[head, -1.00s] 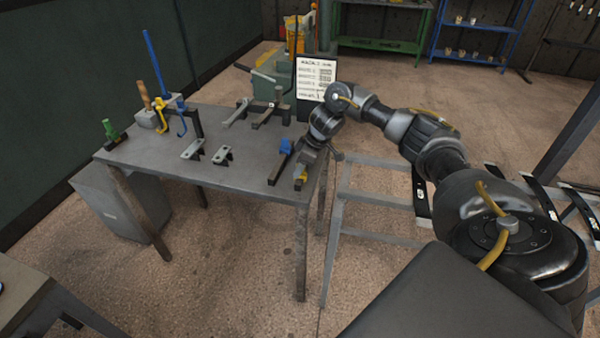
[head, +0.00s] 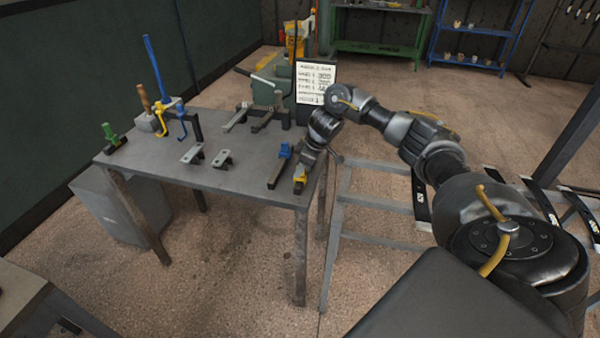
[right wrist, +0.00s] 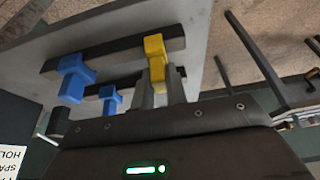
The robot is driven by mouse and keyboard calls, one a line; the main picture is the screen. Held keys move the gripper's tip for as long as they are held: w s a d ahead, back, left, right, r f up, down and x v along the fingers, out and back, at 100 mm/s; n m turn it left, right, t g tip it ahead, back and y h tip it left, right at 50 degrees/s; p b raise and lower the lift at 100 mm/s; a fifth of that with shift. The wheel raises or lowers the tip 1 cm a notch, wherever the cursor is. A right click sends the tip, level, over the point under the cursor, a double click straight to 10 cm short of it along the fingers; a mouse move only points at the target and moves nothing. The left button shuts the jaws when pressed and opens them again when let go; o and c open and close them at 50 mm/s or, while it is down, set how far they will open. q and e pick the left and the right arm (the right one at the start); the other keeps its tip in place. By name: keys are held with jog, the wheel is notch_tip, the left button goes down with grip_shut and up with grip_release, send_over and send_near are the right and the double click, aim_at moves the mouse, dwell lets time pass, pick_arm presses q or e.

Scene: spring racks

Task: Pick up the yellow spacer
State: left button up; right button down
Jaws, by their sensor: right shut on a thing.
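The yellow spacer (head: 300,180) is a small block at the right front corner of the grey table. In the right wrist view the spacer (right wrist: 155,46) stands at the end of a dark bar (right wrist: 115,52), its lower part between the fingers. My right gripper (head: 302,172) reaches down to it from above, and in the right wrist view the gripper (right wrist: 161,88) is shut on the spacer. I cannot tell whether the spacer is clear of the bar. My left gripper is not in view.
A blue block (head: 285,151) sits on a dark bar just left of the spacer. Grey brackets (head: 222,159), blue and yellow hooks (head: 181,112) and a green-handled tool (head: 109,132) stand on the table (head: 150,170). A printed sign (head: 316,82) stands behind.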

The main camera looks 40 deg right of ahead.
notch_tip(320, 180, up, 2)
jog(key=shift+r+b, duration=0.2)
jog(key=shift+b, duration=0.15)
jog(key=s+d+r+p, duration=0.1)
jog(key=s+d+r, duration=0.4)
jog(key=s+r, duration=0.5)
jog(key=s, duration=0.3)
